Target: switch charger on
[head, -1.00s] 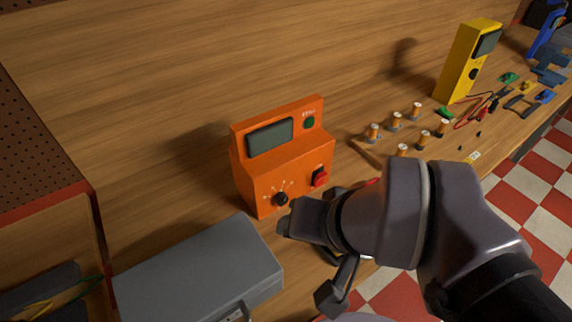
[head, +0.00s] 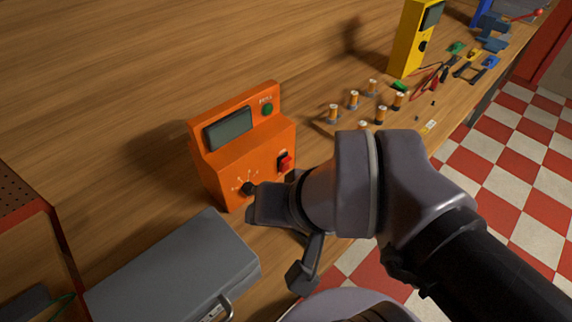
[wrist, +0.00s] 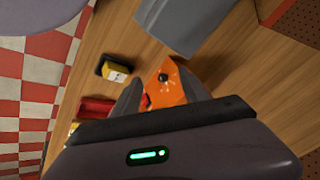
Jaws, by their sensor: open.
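The charger (head: 225,160) is an orange box on the wooden bench, with a grey screen, a green lamp (head: 267,109), a black knob (head: 249,188) and a red rocker switch (head: 285,163). My gripper (head: 279,245) is open and empty in front of the charger's lower front, close to the knob. In the wrist view, the orange front (wrist: 175,88) shows between the spread fingers of my gripper (wrist: 162,84). There the knob (wrist: 163,77) lies between the fingertips, and the red switch (wrist: 147,101) is by the left finger. I cannot tell the switch's position.
A grey case (head: 175,270) lies close left of the charger. A board with several copper-coloured posts (head: 353,100) is to the right, then a yellow meter (head: 412,42) and small tools. The bench's front edge drops to a red and white floor (head: 480,185).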

